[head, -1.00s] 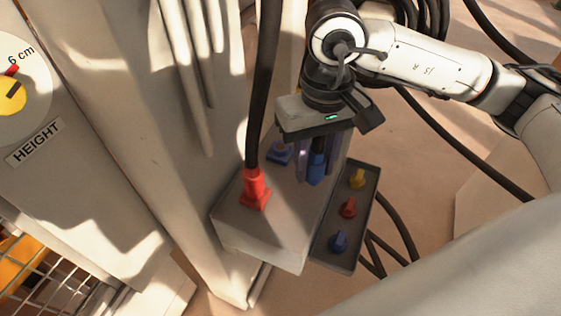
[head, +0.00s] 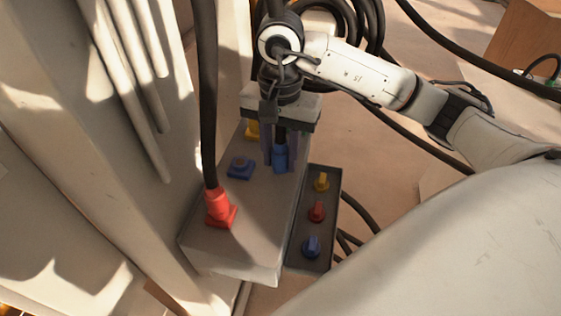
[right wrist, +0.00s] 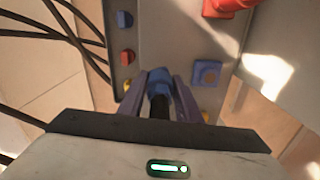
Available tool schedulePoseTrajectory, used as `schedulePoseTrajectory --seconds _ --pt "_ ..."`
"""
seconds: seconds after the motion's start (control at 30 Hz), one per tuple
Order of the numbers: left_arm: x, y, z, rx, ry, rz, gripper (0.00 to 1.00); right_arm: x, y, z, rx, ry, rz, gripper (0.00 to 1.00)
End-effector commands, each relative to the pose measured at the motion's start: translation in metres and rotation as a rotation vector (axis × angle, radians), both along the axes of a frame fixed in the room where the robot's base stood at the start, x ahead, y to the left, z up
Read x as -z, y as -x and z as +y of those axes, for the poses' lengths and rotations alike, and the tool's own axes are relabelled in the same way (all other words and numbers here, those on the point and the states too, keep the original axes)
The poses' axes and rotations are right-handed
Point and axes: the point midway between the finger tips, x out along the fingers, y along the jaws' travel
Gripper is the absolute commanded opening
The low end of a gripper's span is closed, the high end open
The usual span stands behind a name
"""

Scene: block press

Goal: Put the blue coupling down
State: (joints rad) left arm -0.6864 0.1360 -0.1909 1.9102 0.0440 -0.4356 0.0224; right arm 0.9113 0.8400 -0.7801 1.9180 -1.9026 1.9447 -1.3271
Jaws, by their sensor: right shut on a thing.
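The blue coupling (head: 280,158) is between the fingers of my right gripper (head: 280,166), on the end of a dark hose. It also shows in the right wrist view (right wrist: 159,83), clasped between both fingers (right wrist: 160,88). It is roughly upright at the right edge of the grey block's top (head: 228,255); I cannot tell whether it touches the block. The square blue socket (head: 240,167) sits on the block left of the coupling, apart from it, with nothing plugged in. It also shows in the right wrist view (right wrist: 207,73). My left gripper is not in view.
A red coupling (head: 219,205) with a black hose stands on the block's front part. A yellow part (head: 251,130) is behind, partly hidden by my gripper. A dark side panel (head: 325,220) carries yellow, red and blue knobs. Black hoses loop behind my right arm.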

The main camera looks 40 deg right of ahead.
Motion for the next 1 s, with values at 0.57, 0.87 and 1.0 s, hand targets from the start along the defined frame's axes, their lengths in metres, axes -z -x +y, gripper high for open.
schedulePoseTrajectory --seconds 0.57,0.87,1.0 --pt "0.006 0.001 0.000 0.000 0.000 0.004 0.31 0.030 0.000 0.000 0.000 0.000 -0.001 0.00" --pt "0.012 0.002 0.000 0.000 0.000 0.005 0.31 0.036 0.000 0.000 0.000 0.001 0.001 0.36" --pt "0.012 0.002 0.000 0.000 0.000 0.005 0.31 0.035 0.000 0.000 -0.001 0.001 0.001 0.50"
